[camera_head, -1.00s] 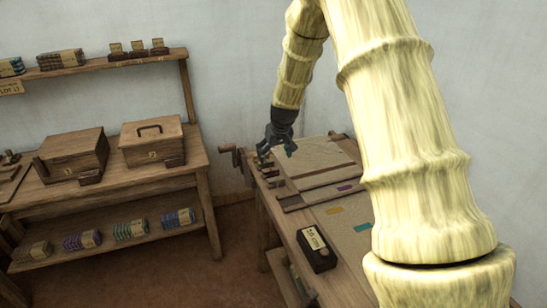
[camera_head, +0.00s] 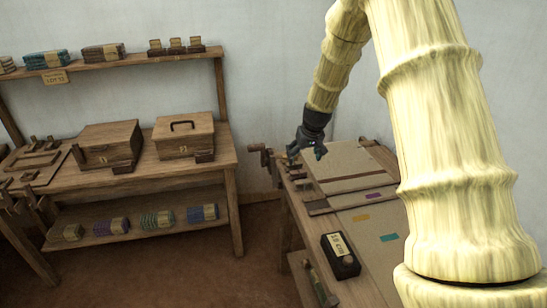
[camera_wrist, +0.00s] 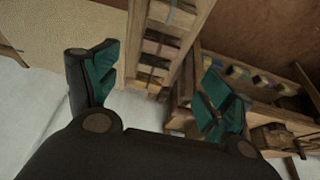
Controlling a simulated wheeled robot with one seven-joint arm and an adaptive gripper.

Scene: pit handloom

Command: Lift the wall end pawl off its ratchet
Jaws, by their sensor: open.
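The loom frame (camera_head: 318,228) stands right of centre in the head view, its far end near the wall. Small dark wooden pieces lie along its left beam, and a wooden fitting (camera_head: 264,154) juts out at its far left corner. I cannot tell which piece is the pawl or its ratchet. My gripper (camera_head: 304,154) is open and empty above the far left part of the loom. In the wrist view, my gripper (camera_wrist: 160,65) has its teal-padded fingers spread on either side of a wooden beam (camera_wrist: 137,42) carrying several small blocks; contact cannot be told.
A black box with a pale label (camera_head: 341,256) sits on the loom's near left side. A wooden bench (camera_head: 105,183) with lidded boxes stands at the left. Bundles fill its lower shelf (camera_head: 130,237). Open floor (camera_head: 190,270) lies between bench and loom.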

